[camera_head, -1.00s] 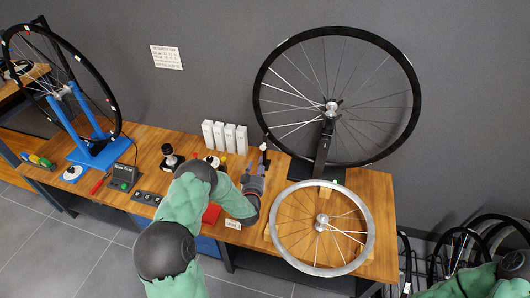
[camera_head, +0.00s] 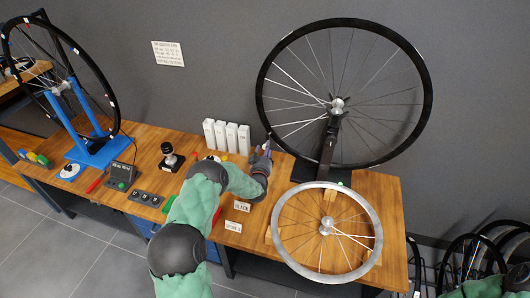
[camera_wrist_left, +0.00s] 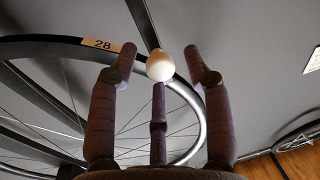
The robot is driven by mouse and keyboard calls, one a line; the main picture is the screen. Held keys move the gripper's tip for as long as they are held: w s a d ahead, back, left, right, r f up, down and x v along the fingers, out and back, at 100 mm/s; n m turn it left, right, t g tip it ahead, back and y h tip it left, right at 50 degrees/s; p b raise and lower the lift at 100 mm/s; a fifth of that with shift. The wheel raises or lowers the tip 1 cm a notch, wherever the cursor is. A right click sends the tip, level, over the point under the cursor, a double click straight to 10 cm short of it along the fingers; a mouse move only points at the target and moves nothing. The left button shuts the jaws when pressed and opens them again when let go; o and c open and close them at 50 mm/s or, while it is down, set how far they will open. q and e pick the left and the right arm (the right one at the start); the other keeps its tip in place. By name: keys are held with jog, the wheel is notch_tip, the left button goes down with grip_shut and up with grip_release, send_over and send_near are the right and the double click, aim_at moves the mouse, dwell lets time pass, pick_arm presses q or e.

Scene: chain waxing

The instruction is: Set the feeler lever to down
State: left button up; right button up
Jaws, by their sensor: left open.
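A white rounded knob (camera_wrist_left: 160,66), which looks like the tip of the feeler lever, shows in the left wrist view. My left gripper (camera_wrist_left: 160,74) has its three dark fingers spread around the knob, with two at the sides and one below. I cannot tell if any finger touches it. In the head view my left gripper (camera_head: 265,153) is at the back of the bench, left of the large upright wheel. The gripper and wrist hide most of the lever there, so its position cannot be read. My right gripper is not in view.
The black-rimmed wheel (camera_head: 427,95) stands upright on its stand, just right of my gripper. A silver-rimmed wheel (camera_head: 375,245) lies in front of it. A "BLACK" card (camera_head: 242,207) lies on the wooden bench (camera_head: 390,195).

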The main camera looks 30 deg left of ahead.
pick_arm(q)
jog(key=shift+w+a, duration=0.1)
jog(key=shift+w, duration=0.15)
grip_shut()
